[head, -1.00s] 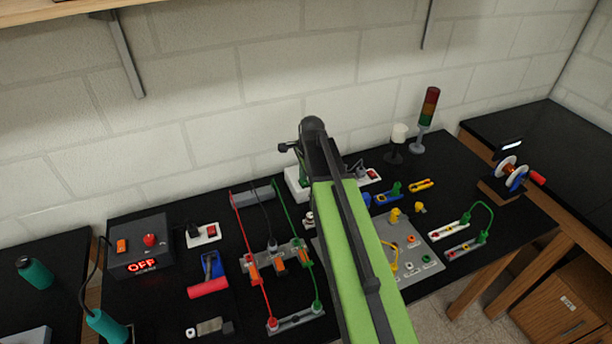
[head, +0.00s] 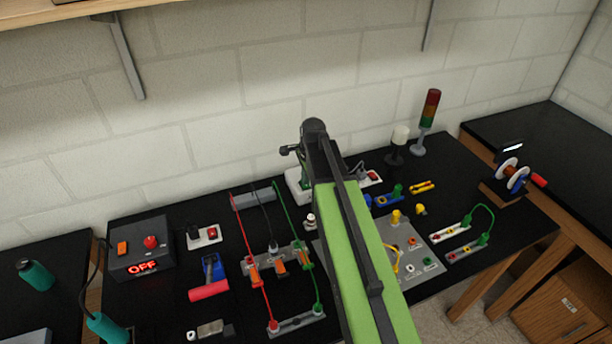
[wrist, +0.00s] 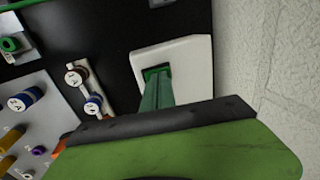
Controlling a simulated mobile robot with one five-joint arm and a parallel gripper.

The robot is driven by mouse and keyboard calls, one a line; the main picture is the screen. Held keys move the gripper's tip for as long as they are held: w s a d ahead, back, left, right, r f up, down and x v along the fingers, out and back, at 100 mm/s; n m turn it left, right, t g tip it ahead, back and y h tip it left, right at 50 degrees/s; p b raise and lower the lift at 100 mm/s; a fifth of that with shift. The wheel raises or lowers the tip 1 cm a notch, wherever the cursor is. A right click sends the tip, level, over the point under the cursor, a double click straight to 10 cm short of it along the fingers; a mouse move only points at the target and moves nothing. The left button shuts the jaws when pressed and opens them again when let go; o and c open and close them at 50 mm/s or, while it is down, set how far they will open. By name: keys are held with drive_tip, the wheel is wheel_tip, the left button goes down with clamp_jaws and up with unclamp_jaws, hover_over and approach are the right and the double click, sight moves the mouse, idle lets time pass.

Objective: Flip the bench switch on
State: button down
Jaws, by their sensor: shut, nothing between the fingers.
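A white switch housing (head: 295,180) stands at the back of the black bench, partly hidden by my arm. In the wrist view the white housing (wrist: 191,62) has a recess with a green part (wrist: 157,72) in it; I take it for the bench switch. My gripper (wrist: 156,88) is shut and empty, its green fingers pointing into that recess. The fingertips overlap the green part in the picture; whether they touch it, and which way the switch is set, I cannot tell. In the head view my gripper (head: 304,180) is partly hidden.
A grey box (head: 140,250) reads "OFF". Two white plates with red rockers, one at left (head: 205,237) and one at right (head: 371,178), lie on the bench. A stack light (head: 428,115) stands at the back. Cables and terminal blocks lie in front; the brick wall is close behind.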

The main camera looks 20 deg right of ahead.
drive_tip(key=shift+s, duration=0.1)
drive_tip(key=p+v, duration=1.3)
drive_tip(key=v, duration=0.1)
drive_tip(key=shift+s, duration=0.25)
drive_tip(key=s+a+f+n+g+b, duration=0.2)
drive_tip(key=s+a+f+n+b, duration=0.7)
drive_tip(key=n, duration=0.8)
drive_tip(key=s+a+f, duration=0.1)
drive_tip(key=s+a, duration=0.2)
drive_tip(key=shift+s+a+f+n+g, duration=0.2)
drive_tip(key=shift+a+f+n+g, duration=0.05)
drive_tip(key=shift+f+n+g, duration=0.15)
